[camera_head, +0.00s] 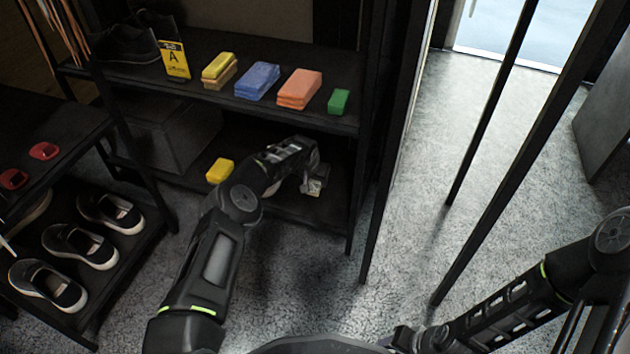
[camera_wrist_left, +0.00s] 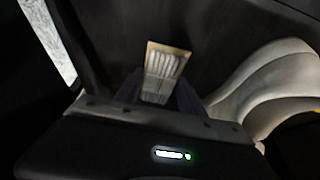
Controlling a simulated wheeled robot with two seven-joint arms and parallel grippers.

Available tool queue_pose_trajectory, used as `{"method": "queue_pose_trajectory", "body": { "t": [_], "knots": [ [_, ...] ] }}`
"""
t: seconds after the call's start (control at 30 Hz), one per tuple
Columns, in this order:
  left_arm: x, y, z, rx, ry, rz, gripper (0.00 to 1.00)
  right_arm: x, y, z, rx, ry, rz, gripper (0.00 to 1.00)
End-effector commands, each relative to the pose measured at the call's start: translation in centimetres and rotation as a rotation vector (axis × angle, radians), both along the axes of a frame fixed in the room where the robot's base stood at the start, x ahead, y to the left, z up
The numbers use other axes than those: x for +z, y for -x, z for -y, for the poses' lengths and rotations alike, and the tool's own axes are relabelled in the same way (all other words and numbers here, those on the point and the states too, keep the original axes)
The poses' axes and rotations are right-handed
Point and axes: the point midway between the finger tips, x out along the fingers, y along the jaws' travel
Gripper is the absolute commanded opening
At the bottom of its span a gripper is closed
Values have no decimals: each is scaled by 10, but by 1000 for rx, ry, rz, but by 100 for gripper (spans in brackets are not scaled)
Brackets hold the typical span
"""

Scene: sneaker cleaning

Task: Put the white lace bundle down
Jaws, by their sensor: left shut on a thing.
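My left gripper (camera_head: 312,183) is inside the lower shelf of the black rack. It is shut on the white lace bundle (camera_wrist_left: 165,65), which shows white strands with a tan end in the left wrist view. In the head view the bundle (camera_head: 314,188) is a small pale patch at the fingertips, close over the lower shelf board (camera_head: 325,207). I cannot tell whether it touches the board.
A pale curved object, perhaps a shoe (camera_wrist_left: 270,85), is close to the right of the gripper in the wrist view. A yellow block (camera_head: 219,170) lies on the lower shelf. Colored blocks (camera_head: 257,82) stand on the shelf above. A rack post (camera_head: 360,180) stands at the right.

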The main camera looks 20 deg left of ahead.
Motion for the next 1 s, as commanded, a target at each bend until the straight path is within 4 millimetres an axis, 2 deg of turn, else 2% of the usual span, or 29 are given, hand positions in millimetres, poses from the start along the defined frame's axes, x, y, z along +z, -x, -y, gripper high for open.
{"method": "queue_pose_trajectory", "body": {
  "t": [0.5, 0.53, 0.77, 1.0],
  "knots": [
    [-12, 0, 0, 0, 0, 0, 8, 0, 0, 0, 0, 0, 0, 36],
    [-12, 0, 0, 0, 0, 0, 49, 0, 0, 0, 0, 0, -1, 36],
    [-12, 0, 0, 0, 0, 0, 68, 0, 0, 0, 0, 0, -1, 36],
    [-12, 0, 0, 0, 0, 0, 68, 0, 0, 0, 0, 0, -1, 36]
  ]
}}
